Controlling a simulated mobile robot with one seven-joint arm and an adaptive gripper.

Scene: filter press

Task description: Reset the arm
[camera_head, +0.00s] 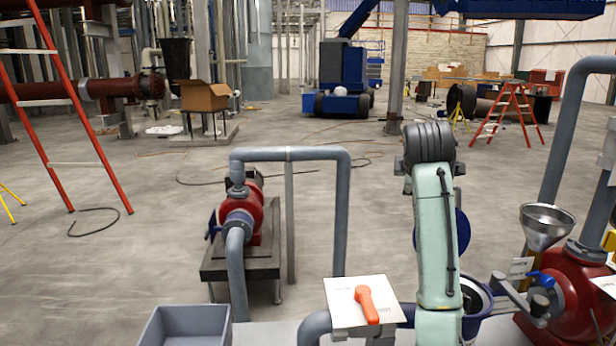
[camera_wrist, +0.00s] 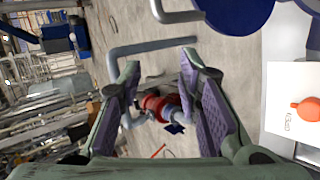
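My arm (camera_head: 436,240) stands upright right of the middle in the head view, its dark top joint bent over. My gripper is hidden in the head view. In the wrist view my gripper (camera_wrist: 160,64) is open, its two purple-padded fingers apart with nothing between them. The floor, grey pipe and red pump (camera_wrist: 158,105) show through the gap, well beyond the fingers.
A white panel with an orange handle (camera_head: 366,303) is left of my arm's base. A grey bin (camera_head: 185,328) stands front left. The red pump (camera_head: 241,215) and grey pipe (camera_head: 345,210) stand behind. A steel funnel (camera_head: 547,224) is at right. Open floor lies beyond.

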